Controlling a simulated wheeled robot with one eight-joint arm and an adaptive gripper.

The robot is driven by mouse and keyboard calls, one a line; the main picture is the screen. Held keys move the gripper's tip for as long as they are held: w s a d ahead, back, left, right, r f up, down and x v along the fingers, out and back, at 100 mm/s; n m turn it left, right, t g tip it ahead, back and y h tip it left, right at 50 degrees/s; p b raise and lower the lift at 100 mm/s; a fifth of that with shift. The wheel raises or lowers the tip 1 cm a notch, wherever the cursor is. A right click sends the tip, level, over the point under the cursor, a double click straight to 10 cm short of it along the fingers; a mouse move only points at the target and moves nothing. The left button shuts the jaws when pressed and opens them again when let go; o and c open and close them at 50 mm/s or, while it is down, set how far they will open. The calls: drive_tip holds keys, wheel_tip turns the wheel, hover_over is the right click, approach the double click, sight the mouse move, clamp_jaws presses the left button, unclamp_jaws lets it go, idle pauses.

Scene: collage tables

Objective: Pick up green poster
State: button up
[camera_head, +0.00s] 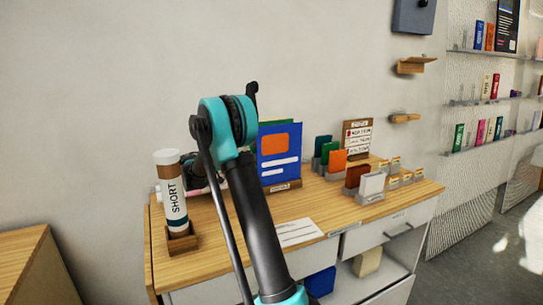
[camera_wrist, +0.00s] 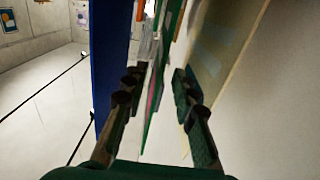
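A green poster (camera_head: 284,122) shows only as a thin edge at the top, behind a blue poster (camera_head: 280,160) with an orange block and white lines, upright in a holder on the wooden table. In the wrist view, the green poster (camera_wrist: 166,60) is seen nearly edge-on as a narrow green strip. My gripper (camera_wrist: 157,85) is open, its fingers on either side of that strip. The blue poster (camera_wrist: 104,60) stands just left of the left finger. I cannot tell whether a finger touches either poster. In the head view my arm hides much of the gripper.
Small coloured cards in holders (camera_head: 338,160) fill the right side. A white paper sheet (camera_head: 298,232) lies at the front. Wall shelves (camera_head: 415,65) hang at the right.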

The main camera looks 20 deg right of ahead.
drive_tip(key=d, duration=0.7)
drive_tip(key=shift+d+r, duration=0.2)
clamp_jaws()
